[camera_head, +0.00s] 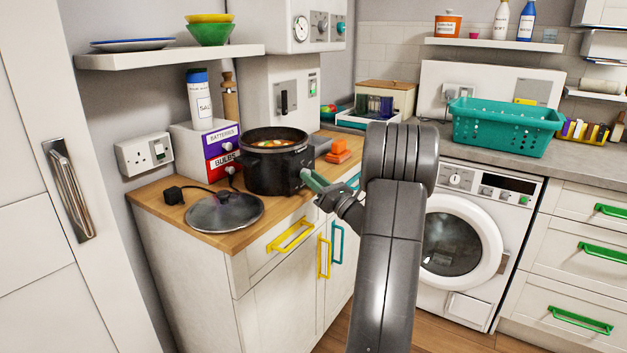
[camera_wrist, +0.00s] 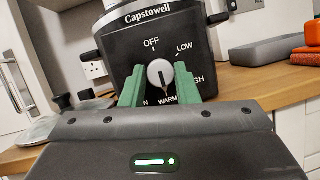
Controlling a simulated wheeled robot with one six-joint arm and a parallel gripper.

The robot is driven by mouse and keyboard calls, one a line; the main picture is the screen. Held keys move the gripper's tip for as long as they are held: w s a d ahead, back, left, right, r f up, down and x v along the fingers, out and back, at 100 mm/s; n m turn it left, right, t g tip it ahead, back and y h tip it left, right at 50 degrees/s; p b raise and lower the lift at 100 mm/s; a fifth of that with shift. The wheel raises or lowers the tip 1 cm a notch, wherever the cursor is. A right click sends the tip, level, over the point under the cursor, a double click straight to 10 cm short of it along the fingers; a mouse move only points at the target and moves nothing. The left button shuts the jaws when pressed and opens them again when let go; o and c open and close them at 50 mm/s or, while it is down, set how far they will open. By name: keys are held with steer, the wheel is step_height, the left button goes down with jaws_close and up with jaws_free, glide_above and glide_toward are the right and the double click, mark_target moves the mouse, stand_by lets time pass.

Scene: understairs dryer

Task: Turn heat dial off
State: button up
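The black slow cooker (camera_head: 270,168) stands on the wooden counter with its lid off and food inside. Its front fills the top of the wrist view (camera_wrist: 120,50), with the words OFF, LOW, HIGH (partly hidden) and WARM around a round, pale heat dial (camera_wrist: 160,73). The dial's dark mark points down, toward WARM and away from OFF. My gripper (camera_wrist: 159,75) faces the dial with its green fingers apart, one on either side of it. I see no clear contact. In the head view my gripper (camera_head: 316,181) is at the cooker's front and covers the dial.
The glass lid (camera_head: 224,211) lies on the counter in front of the cooker. A shelf (camera_head: 170,57) hangs above.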

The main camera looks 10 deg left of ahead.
steer(key=shift+f+n+b, duration=0.1)
steer(key=shift+n+b, duration=0.2)
steer(key=shift+n, duration=0.1)
steer(key=shift+w+d+r+m+g+h+b, duration=0.15)
steer(key=shift+m+g+h+b, duration=1.6)
steer(key=shift+m, duration=3.9)
steer(key=shift+a+r+m+g+h+b, duration=0.1)
steer(key=shift+r+m+g+h+b, duration=0.5)
steer(key=shift+m+b, duration=3.65)
steer(key=shift+w+d+f+m+g+h+b, duration=0.15)
steer(key=shift+m+g+h+b, duration=1.1)
steer(key=shift+m, duration=5.75)
steer(key=shift+y+p, duration=0.3)
steer(key=shift+r, duration=0.1)
